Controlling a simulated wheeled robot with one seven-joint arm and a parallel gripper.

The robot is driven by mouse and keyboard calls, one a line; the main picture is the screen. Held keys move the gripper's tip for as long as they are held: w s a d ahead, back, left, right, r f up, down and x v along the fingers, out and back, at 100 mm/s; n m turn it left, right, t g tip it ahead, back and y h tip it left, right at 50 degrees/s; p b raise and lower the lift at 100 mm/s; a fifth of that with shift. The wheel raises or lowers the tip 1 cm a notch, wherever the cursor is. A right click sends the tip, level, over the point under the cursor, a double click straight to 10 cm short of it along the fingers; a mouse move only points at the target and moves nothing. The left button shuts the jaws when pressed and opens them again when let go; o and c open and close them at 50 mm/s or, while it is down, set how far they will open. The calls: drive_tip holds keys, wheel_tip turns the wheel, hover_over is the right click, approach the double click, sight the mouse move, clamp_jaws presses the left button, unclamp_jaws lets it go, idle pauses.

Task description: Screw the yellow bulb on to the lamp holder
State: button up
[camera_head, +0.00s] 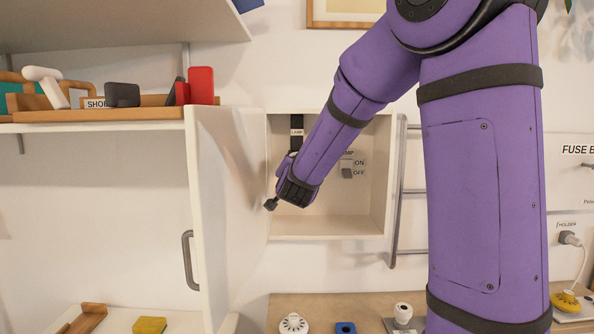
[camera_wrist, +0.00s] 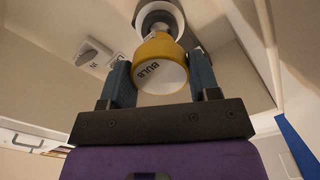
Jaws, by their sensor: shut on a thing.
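In the wrist view, my gripper (camera_wrist: 161,70) is shut on the yellow bulb (camera_wrist: 160,48), one finger on each side. The bulb's white face, lettered BULB, is towards the camera. Its far end is at the pale round lamp holder (camera_wrist: 160,15) with a dark centre. They look lined up and very close; I cannot tell whether the thread is engaged. In the head view, my arm reaches into the open wall cabinet, beneath a dark fitting labelled LAMP (camera_head: 297,133). The bulb and fingertips are hidden there.
The cabinet door (camera_head: 228,200) stands open left of my wrist. The lamp switch (camera_head: 347,172), marked ON and OFF, is on the cabinet's back wall. A shelf (camera_head: 130,115) with shoe-like blocks is at left. A counter (camera_head: 370,304) below holds small objects, including a white bulb-like piece (camera_head: 403,311).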

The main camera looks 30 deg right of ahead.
drive_tip(key=shift+x, duration=1.25)
idle(0.6)
drive_tip(key=o, duration=0.7)
drive_tip(key=v, duration=1)
drive_tip(key=shift+s+a, duration=0.2)
drive_tip(key=shift+s, duration=0.15)
